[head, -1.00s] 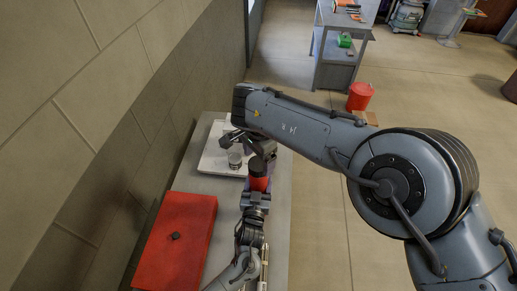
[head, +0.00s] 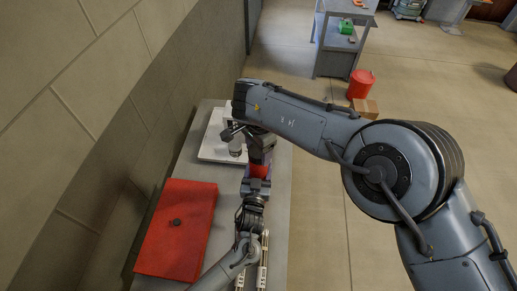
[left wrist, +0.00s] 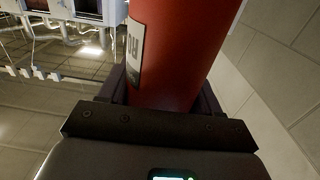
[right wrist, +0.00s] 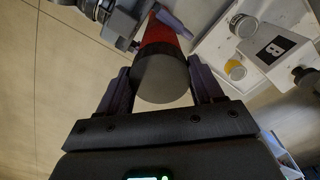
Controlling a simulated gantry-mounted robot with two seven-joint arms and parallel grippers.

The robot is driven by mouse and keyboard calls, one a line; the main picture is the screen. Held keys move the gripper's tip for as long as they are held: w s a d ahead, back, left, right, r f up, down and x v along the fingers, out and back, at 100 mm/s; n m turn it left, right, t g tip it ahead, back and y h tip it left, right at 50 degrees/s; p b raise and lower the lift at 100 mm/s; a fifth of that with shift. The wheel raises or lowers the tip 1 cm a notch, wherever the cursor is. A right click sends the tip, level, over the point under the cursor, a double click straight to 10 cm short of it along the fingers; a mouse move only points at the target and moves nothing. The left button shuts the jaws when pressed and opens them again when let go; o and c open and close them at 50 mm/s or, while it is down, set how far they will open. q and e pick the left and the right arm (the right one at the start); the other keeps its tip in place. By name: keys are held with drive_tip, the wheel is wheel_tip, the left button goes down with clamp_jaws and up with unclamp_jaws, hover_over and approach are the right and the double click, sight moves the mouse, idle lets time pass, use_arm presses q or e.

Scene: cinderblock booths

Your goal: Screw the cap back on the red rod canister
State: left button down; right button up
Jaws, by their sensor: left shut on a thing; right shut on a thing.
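The red rod canister (head: 259,171) stands roughly upright over the bench, and its red side with a white label fills much of the left wrist view (left wrist: 175,50). My left gripper (head: 257,187) is shut on its lower part. The dark grey cap (right wrist: 162,80) is at the canister's top end, lined up with the red body in the right wrist view. My right gripper (head: 262,145) is shut on the cap from above, one finger on each side. Whether the threads are engaged is hidden.
A white tray (head: 212,152) with a glass jar (head: 235,148) lies just left of the canister; a white box marked B (right wrist: 272,48) shows there too. A red case (head: 180,228) covers the bench's near left. A wall (head: 70,110) runs along the left.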

drive_tip(key=m, duration=0.4)
drive_tip(key=shift+c, duration=0.2)
drive_tip(key=m, duration=0.5)
drive_tip(key=shift+m, duration=0.4)
drive_tip(key=m, duration=0.5)
drive_tip(key=shift+f, duration=0.1)
drive_tip(key=m, duration=1.8)
drive_tip(key=shift+m, duration=0.3)
drive_tip(key=m, duration=0.5)
drive_tip(key=o, duration=1.2)
